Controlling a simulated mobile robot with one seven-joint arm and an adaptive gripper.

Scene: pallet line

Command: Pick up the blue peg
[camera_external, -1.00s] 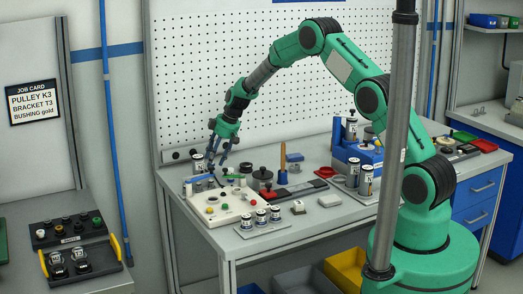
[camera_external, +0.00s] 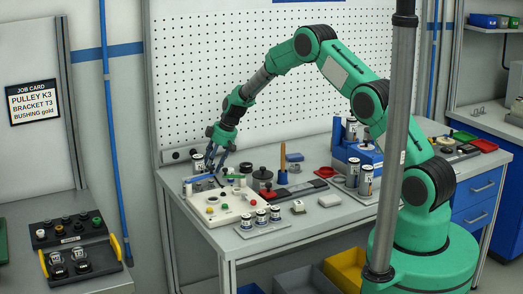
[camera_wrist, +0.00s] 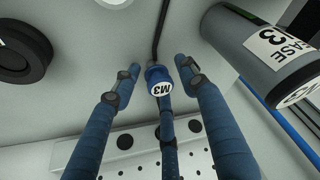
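In the wrist view the blue peg (camera_wrist: 158,74), with a round white top marked M3, lies between the fingers of my gripper (camera_wrist: 157,70). The fingers are spread, with a gap visible on the left and right of the peg. A third finger runs up the middle, just below the peg in the picture; I cannot tell whether it touches. In the external view my gripper (camera_external: 214,168) points down over the left end of the workbench (camera_external: 168,182). The peg cannot be made out clearly there.
A dark grease can (camera_wrist: 262,58) stands close on the right in the wrist view, and a black round part (camera_wrist: 24,52) on the left. A dark cable (camera_wrist: 162,28) runs near the peg. A white control box (camera_external: 226,205) and a pegboard (camera_external: 200,85) are close by.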

